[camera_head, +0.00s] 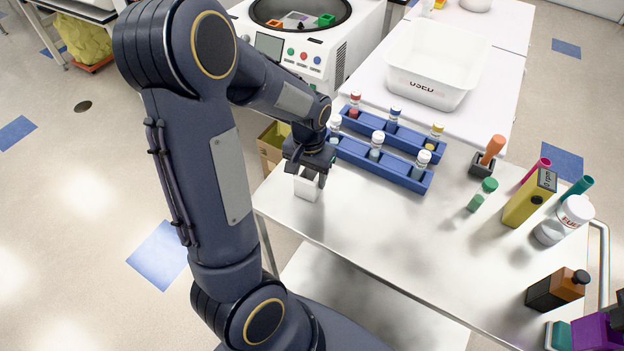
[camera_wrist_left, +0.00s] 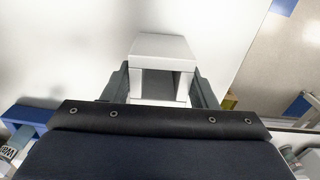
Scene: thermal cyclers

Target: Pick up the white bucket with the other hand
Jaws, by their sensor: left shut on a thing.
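The white bucket (camera_head: 307,188) is a small, box-like white piece at the left corner of the white table, below my left gripper (camera_head: 310,172). In the left wrist view the bucket (camera_wrist_left: 162,47) sits between the two dark fingers of my left gripper (camera_wrist_left: 162,85), which is shut on it. I cannot tell whether its base touches the table top. My left arm hides part of the scene on the left. My right gripper is not in view.
Blue tube racks (camera_head: 380,160) with capped vials stand just right of the bucket. Behind are a white tub (camera_head: 437,72) and an open centrifuge (camera_head: 300,45) holding coloured pieces. Bottles and a yellow box (camera_head: 525,205) stand at right. The table's front middle (camera_head: 400,235) is clear.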

